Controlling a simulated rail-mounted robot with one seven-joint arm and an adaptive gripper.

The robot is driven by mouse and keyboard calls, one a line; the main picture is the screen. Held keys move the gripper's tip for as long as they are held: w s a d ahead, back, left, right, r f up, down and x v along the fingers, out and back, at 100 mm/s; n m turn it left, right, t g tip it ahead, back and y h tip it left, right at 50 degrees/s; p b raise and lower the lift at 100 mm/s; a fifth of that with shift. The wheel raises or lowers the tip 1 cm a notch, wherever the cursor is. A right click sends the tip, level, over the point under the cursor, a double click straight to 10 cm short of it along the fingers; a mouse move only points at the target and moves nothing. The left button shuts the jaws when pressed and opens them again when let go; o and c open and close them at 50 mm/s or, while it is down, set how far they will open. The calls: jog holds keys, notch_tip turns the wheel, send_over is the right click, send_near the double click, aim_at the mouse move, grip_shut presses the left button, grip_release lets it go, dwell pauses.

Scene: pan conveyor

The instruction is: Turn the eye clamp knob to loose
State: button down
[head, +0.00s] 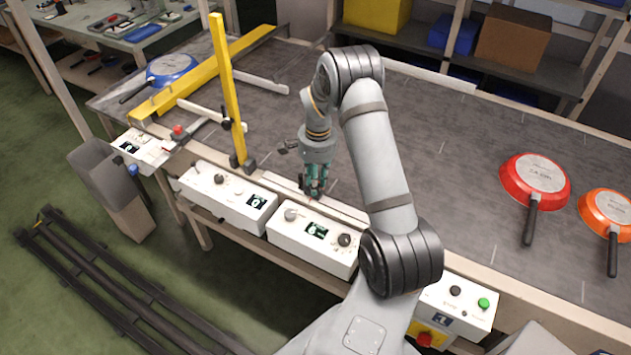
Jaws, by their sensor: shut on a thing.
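My gripper (315,192) points down at the near edge of the conveyor, just behind the middle white control box. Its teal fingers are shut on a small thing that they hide. The eye clamp knob does not show clearly. I cannot tell whether it is the thing between my fingers, or how it is turned. A black knob (228,123) shows on the upright yellow post (225,80), to the left of my gripper and apart from it.
White control boxes (300,236) with knobs and displays line the conveyor's (440,190) near edge. A red pan (536,180) and an orange pan (607,208) lie on the right. A blue pan (170,68) lies far left by a yellow guide bar (200,75). The middle belt is clear.

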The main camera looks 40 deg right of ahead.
jog(key=shift+n, duration=0.3)
jog(key=n+b, duration=0.1)
jog(key=n, duration=0.1)
jog(key=shift+f+n+b, duration=0.1)
jog(key=shift+n+b, duration=0.2)
jog(key=shift+b, duration=0.1)
jog(key=n+b, duration=0.1)
jog(key=n, duration=0.9)
jog(key=shift+b, duration=0.4)
jog(key=n, duration=0.4)
jog(key=shift+n, duration=0.3)
jog(key=c, duration=1.8)
grip_release()
jog(key=shift+o, duration=0.2)
